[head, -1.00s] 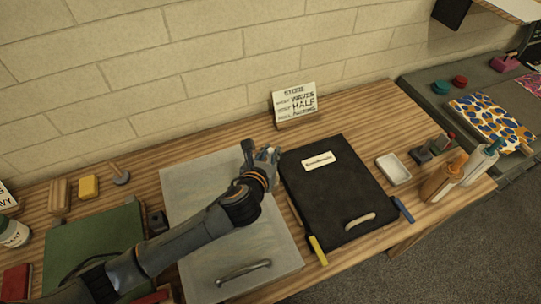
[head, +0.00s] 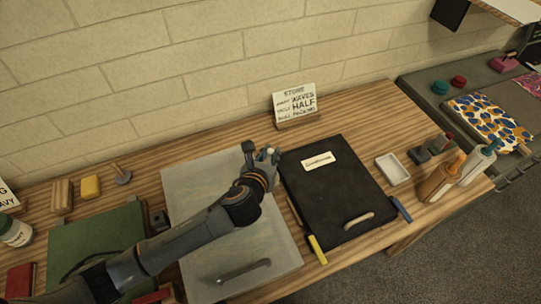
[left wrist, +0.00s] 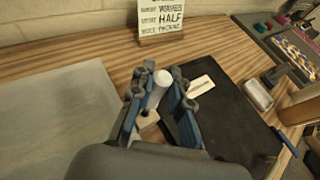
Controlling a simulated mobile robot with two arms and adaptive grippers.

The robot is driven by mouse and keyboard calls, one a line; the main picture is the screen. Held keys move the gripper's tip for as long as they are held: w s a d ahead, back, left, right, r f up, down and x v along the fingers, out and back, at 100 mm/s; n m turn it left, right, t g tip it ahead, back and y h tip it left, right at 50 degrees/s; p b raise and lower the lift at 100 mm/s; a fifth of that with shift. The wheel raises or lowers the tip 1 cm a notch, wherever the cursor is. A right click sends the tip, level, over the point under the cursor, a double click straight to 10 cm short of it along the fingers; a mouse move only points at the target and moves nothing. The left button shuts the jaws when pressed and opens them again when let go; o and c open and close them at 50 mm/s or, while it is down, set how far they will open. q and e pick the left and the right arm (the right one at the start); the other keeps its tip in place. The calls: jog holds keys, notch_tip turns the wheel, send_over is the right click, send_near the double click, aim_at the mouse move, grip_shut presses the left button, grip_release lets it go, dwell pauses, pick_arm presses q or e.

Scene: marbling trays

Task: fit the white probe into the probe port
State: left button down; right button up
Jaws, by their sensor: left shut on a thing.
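My left gripper (head: 268,157) is over the table, at the gap between the grey tray and the black tray. It is shut on the white probe (left wrist: 158,88), whose rounded pale end shows between the blue-padded fingers in the left wrist view. The probe leans there, and its lower end is partly hidden by the fingers. A small pale patch (left wrist: 149,119) shows beneath it; I cannot tell whether the two touch. I cannot pick out the probe port with certainty. My right gripper is not in view.
The lidded grey tray (head: 205,180) lies under my left arm, and the black tray (head: 330,195) is to its right. A sign (head: 295,105) stands behind. Bare wood lies between sign and trays.

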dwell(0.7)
pick_arm(q)
jog(key=shift+p, duration=0.4)
jog(key=shift+f+b, duration=1.15)
jog(key=shift+f, duration=0.9)
jog(key=c, duration=1.2)
grip_release()
jog(key=v, duration=1.2)
jog(key=shift+s, duration=0.1)
